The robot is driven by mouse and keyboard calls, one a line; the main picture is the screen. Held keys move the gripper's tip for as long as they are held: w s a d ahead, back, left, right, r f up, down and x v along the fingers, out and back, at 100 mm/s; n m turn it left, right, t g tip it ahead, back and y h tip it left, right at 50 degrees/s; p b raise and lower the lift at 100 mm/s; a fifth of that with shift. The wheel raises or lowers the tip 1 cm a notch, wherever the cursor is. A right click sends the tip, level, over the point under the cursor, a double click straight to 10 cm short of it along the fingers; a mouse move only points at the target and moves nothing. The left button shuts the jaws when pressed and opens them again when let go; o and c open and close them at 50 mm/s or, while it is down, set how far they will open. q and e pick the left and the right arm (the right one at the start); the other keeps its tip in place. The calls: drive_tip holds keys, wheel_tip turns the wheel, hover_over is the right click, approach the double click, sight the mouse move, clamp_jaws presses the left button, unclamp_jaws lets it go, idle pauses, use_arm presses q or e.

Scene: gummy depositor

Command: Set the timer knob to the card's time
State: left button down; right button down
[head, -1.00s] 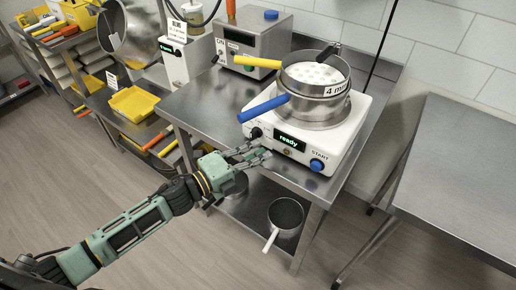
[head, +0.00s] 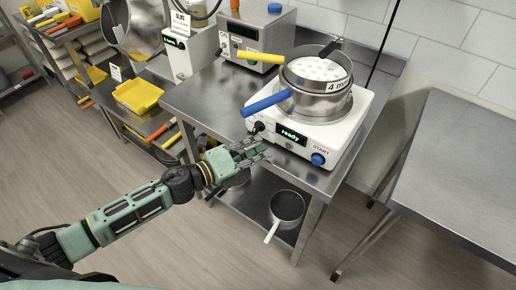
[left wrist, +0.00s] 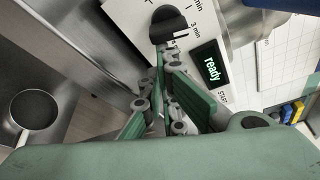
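The black timer knob (left wrist: 168,24) is on the front panel of the white depositor base (head: 351,133). Printed marks, one reading "3 min", lie around it; its exact setting is unclear. The green display (head: 291,135) beside it reads "ready", and also shows in the left wrist view (left wrist: 211,67). A white card (head: 338,85) on the pot (head: 318,103) starts with "4 m", its end cut off by the curve. My left gripper (head: 264,149) is just in front of the panel, fingertips close below the knob; contact and finger gap are unclear. My right gripper is out of view.
A blue START button (head: 318,159) is at the panel's right. A blue handle (head: 266,103) sticks out above the knob. A grey pan (head: 287,207) lies on the lower shelf. The steel table (head: 465,170) at right is bare.

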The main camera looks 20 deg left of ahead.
use_arm(q)
drive_tip(key=shift+w+a+f, duration=0.15)
drive_tip(key=shift+a, duration=0.2)
drive_tip(key=shift+w+a+f, duration=0.2)
drive_tip(key=shift+a+f, duration=0.1)
drive_tip(key=shift+a, duration=0.15)
idle(0.5)
drive_tip(key=shift+a, duration=0.1)
idle(0.4)
